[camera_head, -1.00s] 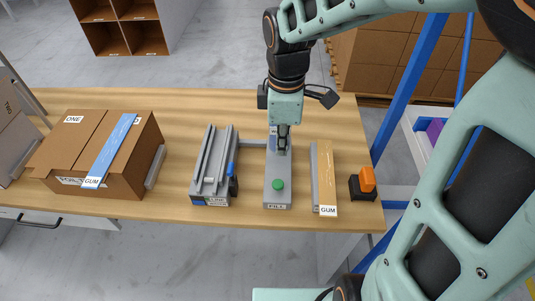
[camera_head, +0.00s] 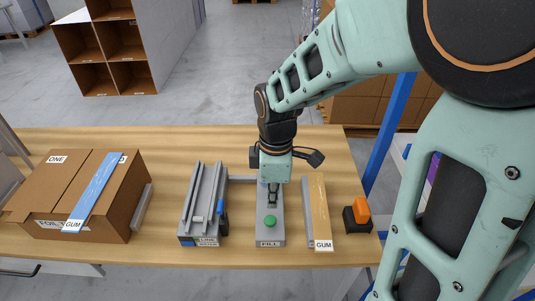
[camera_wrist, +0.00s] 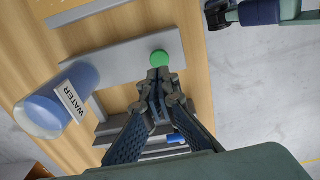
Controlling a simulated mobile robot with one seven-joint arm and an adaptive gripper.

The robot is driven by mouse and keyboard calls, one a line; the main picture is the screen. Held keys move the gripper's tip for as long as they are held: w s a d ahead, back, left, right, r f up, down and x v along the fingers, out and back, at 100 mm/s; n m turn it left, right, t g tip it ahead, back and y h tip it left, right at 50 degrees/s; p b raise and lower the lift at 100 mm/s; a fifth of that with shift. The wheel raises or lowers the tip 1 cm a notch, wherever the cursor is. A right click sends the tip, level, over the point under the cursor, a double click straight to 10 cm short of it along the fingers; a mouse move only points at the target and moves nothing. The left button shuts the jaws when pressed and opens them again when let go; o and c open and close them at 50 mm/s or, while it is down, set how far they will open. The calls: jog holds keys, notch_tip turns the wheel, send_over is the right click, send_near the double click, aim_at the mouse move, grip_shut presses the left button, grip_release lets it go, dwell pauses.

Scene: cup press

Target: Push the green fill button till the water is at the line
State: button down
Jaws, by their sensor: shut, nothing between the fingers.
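The green fill button (camera_head: 270,221) sits near the front end of the grey FILL unit (camera_head: 270,236). It shows whole in the head view and at the top middle of the wrist view (camera_wrist: 160,57). My gripper (camera_head: 272,204) is shut and empty, pointing down over the unit just behind the button. In the wrist view the fingertips (camera_wrist: 158,74) overlap the button's near edge; whether they touch it I cannot tell. A bluish cylinder (camera_wrist: 80,77) labelled WATER stands by the unit in the wrist view. I cannot make out a line or the water level.
A grey rail fixture (camera_head: 203,205) labelled LINE with a blue handle stands left of the FILL unit. A GUM strip block (camera_head: 319,215) and an orange switch on a black base (camera_head: 357,214) stand to the right. A cardboard box (camera_head: 60,195) is further left.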

aim_at(270, 220)
notch_tip(270, 220, down, 6)
jog(key=shift+a+f+b, duration=0.1)
jog(key=shift+f+b, duration=0.15)
jog(key=shift+b, duration=0.15)
jog(key=shift+f+b, duration=0.5)
jog(key=shift+f, duration=0.45)
jog(key=shift+r, duration=0.15)
dwell(1.1)
jog(key=shift+w+r+p, duration=0.1)
jog(key=shift+r+p, duration=0.25)
jog(key=shift+p, duration=0.1)
notch_tip(270, 220, up, 13)
jog(key=p, duration=0.3)
jog(key=shift+s+p, duration=0.25)
jog(key=shift+p, duration=0.1)
jog(key=shift+r, duration=0.1)
